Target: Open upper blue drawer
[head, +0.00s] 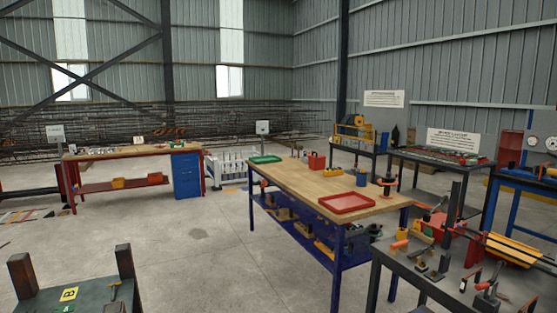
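A blue drawer unit (187,176) hangs under the right end of a long wooden-topped workbench (120,151) with red legs, at the far left across the floor. Its front shows stacked drawers, and the upper blue drawer (185,160) looks shut, level with the rest of the front. The handles are too small to make out clearly. Neither of my grippers shows in the head view.
A wooden-topped table (300,178) with blue legs, a red tray (347,203) and a green tray (265,160) stands mid-right. A dark table (75,297) is at the front left, a tool-covered table (440,283) at the front right. Bare concrete floor (200,240) lies between.

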